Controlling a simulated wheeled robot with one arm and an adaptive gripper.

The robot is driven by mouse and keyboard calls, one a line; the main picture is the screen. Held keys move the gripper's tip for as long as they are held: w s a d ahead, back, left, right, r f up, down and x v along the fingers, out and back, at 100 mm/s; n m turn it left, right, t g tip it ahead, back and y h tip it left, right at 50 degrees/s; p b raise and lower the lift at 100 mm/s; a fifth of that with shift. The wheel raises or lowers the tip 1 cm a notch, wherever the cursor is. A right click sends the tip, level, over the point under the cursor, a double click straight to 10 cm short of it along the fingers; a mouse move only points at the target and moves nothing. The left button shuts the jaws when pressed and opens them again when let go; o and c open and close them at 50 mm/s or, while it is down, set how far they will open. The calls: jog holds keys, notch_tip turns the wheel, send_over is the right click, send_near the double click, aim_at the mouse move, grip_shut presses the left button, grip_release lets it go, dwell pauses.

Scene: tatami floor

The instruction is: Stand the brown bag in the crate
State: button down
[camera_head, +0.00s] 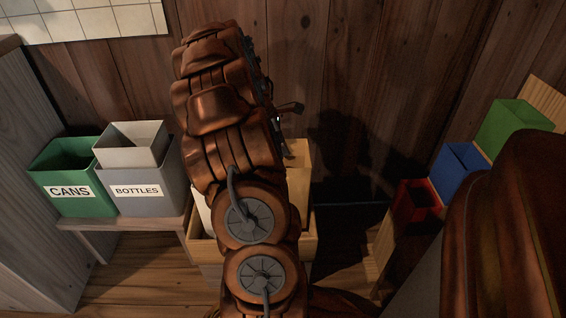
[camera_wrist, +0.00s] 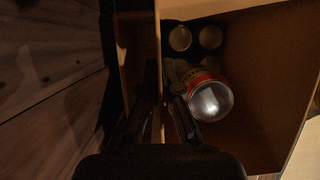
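The brown bag (camera_head: 298,158) shows as a tan upright shape behind my arm in the head view. In the wrist view its open inside (camera_wrist: 262,75) holds a red-labelled can (camera_wrist: 210,98) and other round-topped cans. The wooden crate (camera_head: 309,246) is below, largely hidden by my arm; the bag appears upright within its outline, but its base is hidden. My gripper (camera_wrist: 160,85) is at the bag's rim, one dark finger on each side of its wall. Darkness hides whether the fingers press on it. In the head view my arm mostly hides the gripper (camera_head: 285,120).
A green CANS bin (camera_head: 65,200) and grey BOTTLES bin (camera_head: 140,195) stand on a low bench at left. Green (camera_head: 512,125), blue (camera_head: 460,165) and red (camera_head: 415,200) bins stand at right. A pale thing (camera_head: 204,215) shows in the crate's left part. A plank wall is close behind.

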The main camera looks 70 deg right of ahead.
jog(key=shift+f+b, duration=0.9)
jog(key=shift+f, duration=1.15)
jog(key=c, duration=1.3)
grip_release()
jog(key=shift+f, duration=0.1)
